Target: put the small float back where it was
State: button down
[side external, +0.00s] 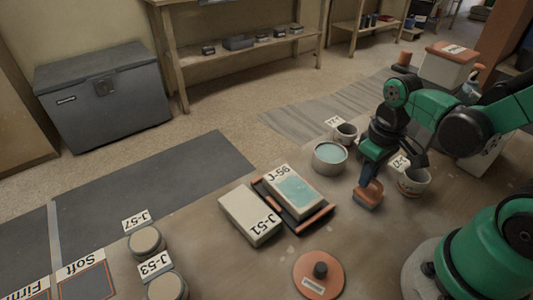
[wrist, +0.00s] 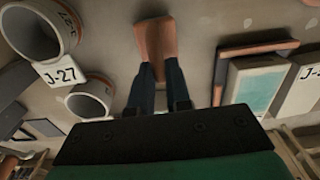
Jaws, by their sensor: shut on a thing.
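The small float, an orange-brown block, is in my gripper in the side external view (side external: 368,197). My gripper (side external: 373,178) points down with its fingers shut on the float's upper part. In the wrist view the float (wrist: 156,40) shows beyond the two dark fingertips (wrist: 161,68). The float is right of the tray holding block J-56. I cannot tell whether its underside touches the bench. No marked place for the float can be made out.
Block J-56 (side external: 291,191), with a teal patch, lies in a dark orange-edged tray (side external: 309,222); block J-51 (side external: 250,215) is beside it. A teal-filled bowl (side external: 330,158) and a pot (side external: 414,181) flank my gripper. A round orange float (side external: 318,275) lies in front. Bare bench surrounds it.

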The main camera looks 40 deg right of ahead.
jog(key=c, duration=0.8)
grip_release()
jog(key=shift+f, duration=0.1)
jog(key=shift+c, duration=0.2)
notch_tip(320, 180, up, 12)
jog(key=w+a+f+t, duration=0.2)
jog(key=w+a+t, duration=0.2)
jog(key=t, duration=0.3)
jog(key=shift+w+f, duration=0.15)
jog(key=shift+w, duration=0.55)
